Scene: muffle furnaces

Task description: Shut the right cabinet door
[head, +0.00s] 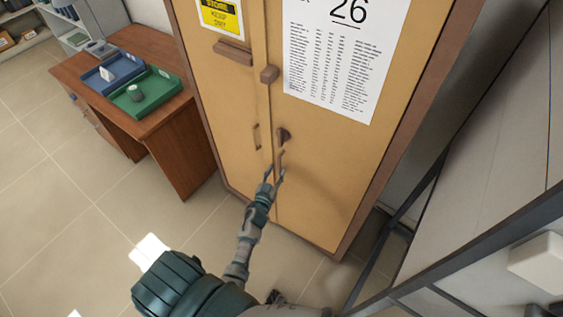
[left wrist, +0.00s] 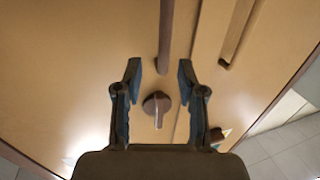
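The tan cabinet's right door (head: 315,195) carries a white printed sheet marked 26 (head: 335,60). It looks flush or nearly flush with the left door (head: 225,110); I cannot tell whether a small gap remains. A dark round knob (head: 283,134) and a vertical bar handle (head: 280,158) sit near its inner edge. My left gripper (head: 274,173) is in front of the door at the handle's lower end. In the left wrist view the gripper (left wrist: 160,70) is open, with the knob (left wrist: 157,104) and bar handle (left wrist: 166,35) seen between its fingers. Contact is unclear. My right gripper is not in view.
A brown desk (head: 180,130) with a blue tray (head: 112,72) and a green tray (head: 147,95) stands left of the cabinet. A dark metal frame (head: 480,250) stands at the right. The tiled floor (head: 70,200) at the left is clear.

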